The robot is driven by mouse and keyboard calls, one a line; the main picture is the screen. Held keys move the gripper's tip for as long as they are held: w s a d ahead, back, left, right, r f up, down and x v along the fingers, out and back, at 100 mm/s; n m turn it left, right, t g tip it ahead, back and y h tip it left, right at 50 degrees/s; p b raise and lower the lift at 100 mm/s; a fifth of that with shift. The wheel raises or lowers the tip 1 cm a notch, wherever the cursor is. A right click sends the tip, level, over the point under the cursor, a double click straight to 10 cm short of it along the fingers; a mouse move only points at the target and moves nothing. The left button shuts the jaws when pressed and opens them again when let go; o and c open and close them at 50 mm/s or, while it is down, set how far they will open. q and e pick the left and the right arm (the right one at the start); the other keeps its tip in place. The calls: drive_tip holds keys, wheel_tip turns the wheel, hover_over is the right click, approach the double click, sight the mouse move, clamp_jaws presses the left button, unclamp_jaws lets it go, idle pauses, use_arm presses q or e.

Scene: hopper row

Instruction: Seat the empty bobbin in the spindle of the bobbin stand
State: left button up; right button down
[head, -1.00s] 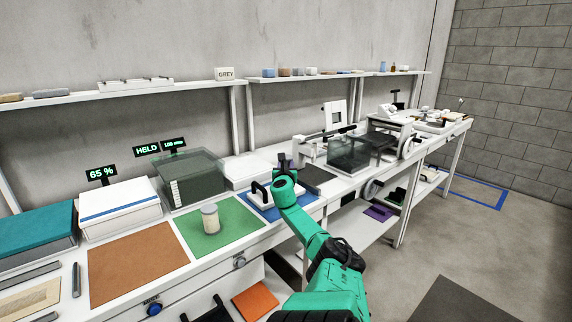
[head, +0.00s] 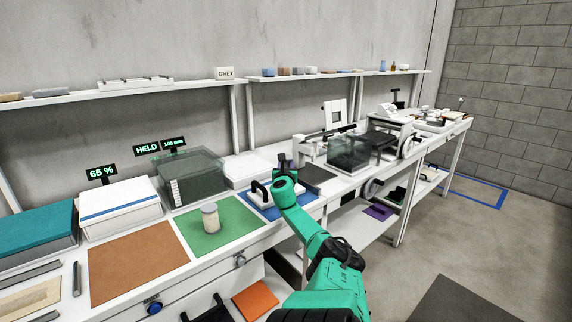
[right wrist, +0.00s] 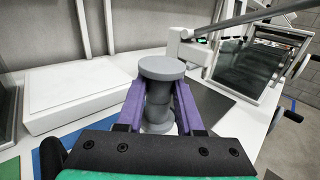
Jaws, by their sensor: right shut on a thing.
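In the right wrist view a grey spool-shaped bobbin (right wrist: 160,68) stands upright between the purple fingers of my right gripper (right wrist: 160,98), which is shut on it. Its wide top flange shows above the fingers, and its lower flange shows just below them. I cannot tell whether its lower end touches anything. In the head view my right gripper (head: 285,163) is over the back edge of the blue mat (head: 297,209), where my wrist hides most of the bobbin. No spindle shows clearly, and I cannot pick out the bobbin stand for sure. My left gripper is not in view.
A white block with a black handle (head: 262,192) is on the blue mat. A pale jar (head: 210,217) stands on the green mat (head: 238,238). A flat white box (head: 240,172) is behind, a dark plate (head: 318,176) to the right. The brown mat (head: 135,265) is bare.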

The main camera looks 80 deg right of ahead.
drive_tip(key=shift+f+b, duration=1)
drive_tip(key=shift+f, duration=0.3)
drive_tip(key=shift+r, duration=0.1)
drive_tip(key=shift+f+b, duration=0.5)
drive_tip(key=shift+f, duration=0.3)
drive_tip(key=shift+f, duration=0.15)
idle(0.5)
drive_tip(key=shift+f, duration=0.15)
drive_tip(key=shift+s, duration=0.1)
